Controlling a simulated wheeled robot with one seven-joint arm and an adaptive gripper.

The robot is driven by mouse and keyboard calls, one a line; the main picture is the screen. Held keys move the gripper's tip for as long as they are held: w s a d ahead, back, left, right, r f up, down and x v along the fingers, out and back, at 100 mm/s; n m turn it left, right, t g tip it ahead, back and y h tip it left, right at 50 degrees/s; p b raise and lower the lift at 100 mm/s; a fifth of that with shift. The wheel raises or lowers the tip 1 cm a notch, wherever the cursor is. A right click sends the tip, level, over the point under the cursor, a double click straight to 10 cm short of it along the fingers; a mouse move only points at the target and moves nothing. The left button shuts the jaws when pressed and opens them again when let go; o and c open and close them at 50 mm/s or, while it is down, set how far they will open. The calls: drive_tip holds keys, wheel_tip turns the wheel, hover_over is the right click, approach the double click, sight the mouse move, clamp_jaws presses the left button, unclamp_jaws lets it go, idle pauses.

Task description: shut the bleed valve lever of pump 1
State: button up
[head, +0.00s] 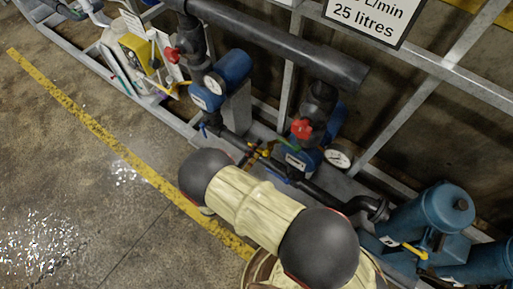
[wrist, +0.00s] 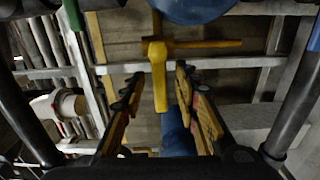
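In the wrist view my gripper (wrist: 160,74) is open, with one finger on each side of a yellow lever (wrist: 159,88). The lever hangs from a yellow fitting with a crossbar. I see a gap on both sides, so the fingers do not appear to grip it. A blue part (wrist: 177,132) also shows between the fingers. In the head view two blue pumps, one at left (head: 232,68) and one nearer (head: 300,160), have red valve handles. My arm hides most of the gripper there. Their number labels are too small to read.
A round gauge (head: 338,158) and dark pipes stand close to the nearer pump. Blue canisters (head: 443,208) with a yellow lever (head: 414,251) are at right. A grey metal frame (head: 440,66) stands behind. The floor left of the yellow line (head: 110,145) is clear.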

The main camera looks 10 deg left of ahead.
drive_tip(key=v, duration=1.1)
drive_tip(key=shift+s, duration=0.35)
drive_tip(key=shift+a, duration=0.1)
